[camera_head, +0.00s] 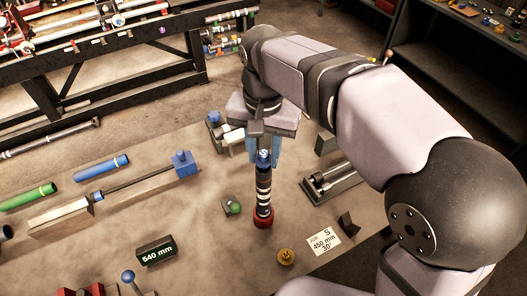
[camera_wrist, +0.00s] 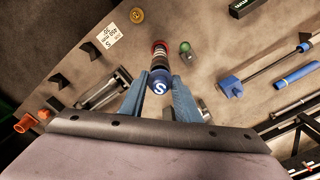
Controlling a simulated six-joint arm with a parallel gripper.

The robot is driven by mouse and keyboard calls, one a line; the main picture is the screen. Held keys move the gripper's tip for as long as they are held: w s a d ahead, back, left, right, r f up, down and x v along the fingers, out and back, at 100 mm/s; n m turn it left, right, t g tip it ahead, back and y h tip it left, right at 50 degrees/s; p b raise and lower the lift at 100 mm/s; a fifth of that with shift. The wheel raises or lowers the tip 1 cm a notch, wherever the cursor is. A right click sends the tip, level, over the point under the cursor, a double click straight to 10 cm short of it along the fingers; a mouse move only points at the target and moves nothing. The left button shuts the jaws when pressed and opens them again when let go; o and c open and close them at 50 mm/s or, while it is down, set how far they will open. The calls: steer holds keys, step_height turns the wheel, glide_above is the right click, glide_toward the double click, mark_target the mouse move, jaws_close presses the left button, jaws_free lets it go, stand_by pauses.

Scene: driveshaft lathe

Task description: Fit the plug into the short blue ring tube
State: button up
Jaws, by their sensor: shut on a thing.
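A dark banded tube (camera_head: 263,188) with pale rings and a blue top marked S stands upright under my gripper. Its lower end is in or on a red collar (camera_head: 263,217). In the wrist view the blue S-marked top (camera_wrist: 159,88) faces the camera between the two blue fingers. My gripper (camera_wrist: 158,80) is shut on the tube's upper end; in the head view my gripper (camera_head: 264,150) is partly hidden behind it. I cannot tell which piece is the plug, or whether the blue top is a separate part.
A brass disc (camera_head: 286,256), a green-topped part (camera_head: 232,207) and a job card (camera_head: 324,240) lie near the tube. A grey cradle (camera_head: 332,182) stands to the right. A blue tube (camera_head: 102,168), a green tube (camera_head: 28,196) and a rod on a block (camera_head: 145,188) lie left.

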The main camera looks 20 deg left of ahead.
mark_target(263, 153)
steer(key=shift+f+b, duration=0.4)
steer(key=shift+f, duration=0.4)
steer(key=o, duration=1.1)
steer(key=shift+r+b, duration=0.7)
steer(key=shift+r, duration=2.95)
steer(key=w+d+f+t, duration=0.1)
steer(key=w+d+f, duration=0.2)
steer(key=d+f, duration=0.6)
steer(key=w+d+f+t, duration=0.1)
steer(key=w+d+f, duration=0.2)
steer(key=d+f, duration=0.55)
steer(key=s+d+f, duration=0.6)
steer(key=d+f, duration=0.1)
steer(key=d, duration=0.3)
steer(key=s+r+g, duration=0.2)
steer(key=s, duration=0.4)
steer(key=shift+s+r, duration=0.2)
steer(key=shift+s, duration=0.15)
